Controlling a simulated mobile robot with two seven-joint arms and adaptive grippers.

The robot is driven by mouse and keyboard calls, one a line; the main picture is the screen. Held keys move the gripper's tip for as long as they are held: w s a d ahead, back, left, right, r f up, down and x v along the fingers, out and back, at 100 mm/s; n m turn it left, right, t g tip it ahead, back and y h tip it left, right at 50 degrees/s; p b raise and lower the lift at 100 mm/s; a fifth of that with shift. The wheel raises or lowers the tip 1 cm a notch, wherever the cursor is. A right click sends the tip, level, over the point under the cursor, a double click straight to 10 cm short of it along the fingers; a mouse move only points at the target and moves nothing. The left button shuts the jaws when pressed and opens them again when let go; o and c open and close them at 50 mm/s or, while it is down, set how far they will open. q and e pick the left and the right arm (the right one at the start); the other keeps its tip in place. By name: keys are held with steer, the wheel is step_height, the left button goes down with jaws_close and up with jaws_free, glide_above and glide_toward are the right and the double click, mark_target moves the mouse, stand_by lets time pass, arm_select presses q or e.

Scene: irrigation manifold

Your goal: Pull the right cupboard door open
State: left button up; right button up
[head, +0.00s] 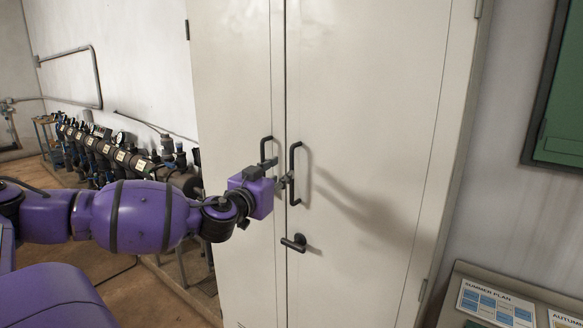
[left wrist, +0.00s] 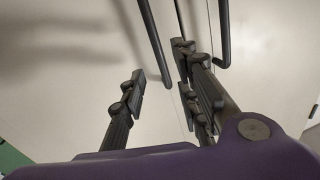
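The cupboard's right door (head: 375,130) is shut, level with the left door (head: 232,80). Its black vertical bar handle (head: 293,160) stands near the middle seam. My left gripper (head: 284,181) is at this handle's lower half, coming from the left. In the left wrist view the fingers (left wrist: 160,78) are apart, and the right door's handle bar (left wrist: 152,38) shows between them. Whether a finger touches the bar I cannot tell. The left door's handle (left wrist: 223,35) lies outside the fingers on the right. My right gripper is not in view.
A black lever (head: 294,242) sits on the right door below the handle. The left door's handle (head: 264,151) is close to my gripper. A desk-like panel with plan cards (head: 495,303) stands at the lower right. Pipes and valves (head: 105,152) line the left wall.

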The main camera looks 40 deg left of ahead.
mark_target(291, 166)
arm_select(q)
steer(key=shift+n, duration=0.4)
steer(key=shift+w+a+b, duration=0.25)
steer(key=shift+w+b, duration=0.5)
steer(key=shift+w, duration=0.55)
steer(key=shift+w+a+b, duration=0.3)
steer(key=shift+w+b, duration=0.45)
steer(key=shift+w, duration=0.5)
steer(key=shift+w+a+b, duration=0.25)
steer(key=shift+w+b, duration=0.5)
steer(key=shift+w, duration=0.55)
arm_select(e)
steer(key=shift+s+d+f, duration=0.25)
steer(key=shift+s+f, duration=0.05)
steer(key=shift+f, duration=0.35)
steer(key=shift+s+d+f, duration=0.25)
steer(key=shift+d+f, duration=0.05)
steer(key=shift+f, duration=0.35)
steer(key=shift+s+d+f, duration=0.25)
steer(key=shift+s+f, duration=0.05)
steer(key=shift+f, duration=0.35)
arm_select(q)
steer(key=shift+c, duration=0.4)
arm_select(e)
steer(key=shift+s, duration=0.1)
arm_select(q)
jaws_close()
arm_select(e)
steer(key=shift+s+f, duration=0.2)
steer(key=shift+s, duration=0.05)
